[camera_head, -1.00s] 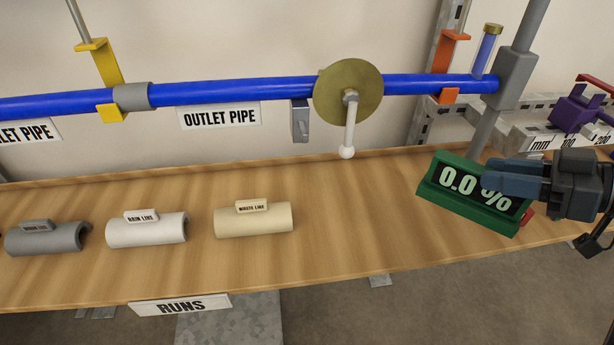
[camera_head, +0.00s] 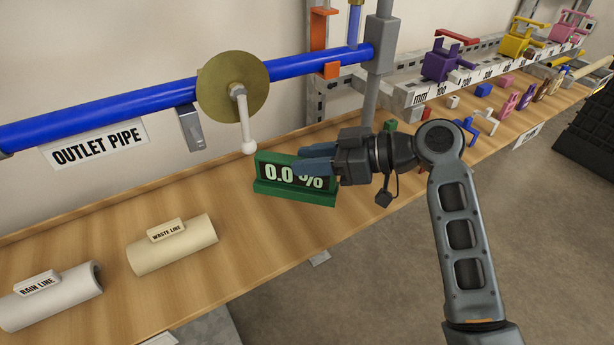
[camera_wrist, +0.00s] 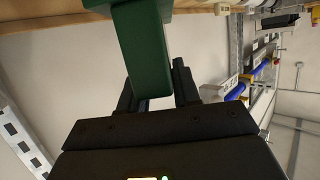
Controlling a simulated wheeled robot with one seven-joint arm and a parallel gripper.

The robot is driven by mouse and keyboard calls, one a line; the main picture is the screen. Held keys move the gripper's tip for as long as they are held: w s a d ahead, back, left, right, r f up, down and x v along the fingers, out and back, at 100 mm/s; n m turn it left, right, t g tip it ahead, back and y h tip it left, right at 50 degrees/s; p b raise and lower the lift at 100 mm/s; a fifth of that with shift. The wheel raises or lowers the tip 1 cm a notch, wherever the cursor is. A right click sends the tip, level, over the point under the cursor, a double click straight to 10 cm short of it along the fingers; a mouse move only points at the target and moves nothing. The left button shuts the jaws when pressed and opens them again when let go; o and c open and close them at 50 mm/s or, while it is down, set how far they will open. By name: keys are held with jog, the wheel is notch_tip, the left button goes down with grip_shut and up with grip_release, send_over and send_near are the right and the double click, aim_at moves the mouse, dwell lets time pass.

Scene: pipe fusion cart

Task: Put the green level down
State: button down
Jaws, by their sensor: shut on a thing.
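The green level (camera_head: 283,190) has a dark display reading 0.0 %. In the wrist view the green level (camera_wrist: 145,50) stands between the two dark fingers (camera_wrist: 160,95).
The blue outlet pipe (camera_head: 120,114) runs above the bench, with a brass disc (camera_head: 232,88) and white handle (camera_head: 245,125) close behind the level. Bare wood (camera_head: 225,215) lies between.

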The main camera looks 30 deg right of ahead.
aim_at(308, 178)
jog(key=shift+w+a+f, duration=0.2)
jog(key=shift+a+f, duration=0.1)
jog(key=shift+f, duration=1.85)
jog(key=shift+f, duration=0.1)
jog(key=shift+f+b, duration=0.15)
jog(key=shift+b, duration=0.2)
jog(key=c, duration=0.8)
grip_release()
jog(key=shift+r, duration=0.2)
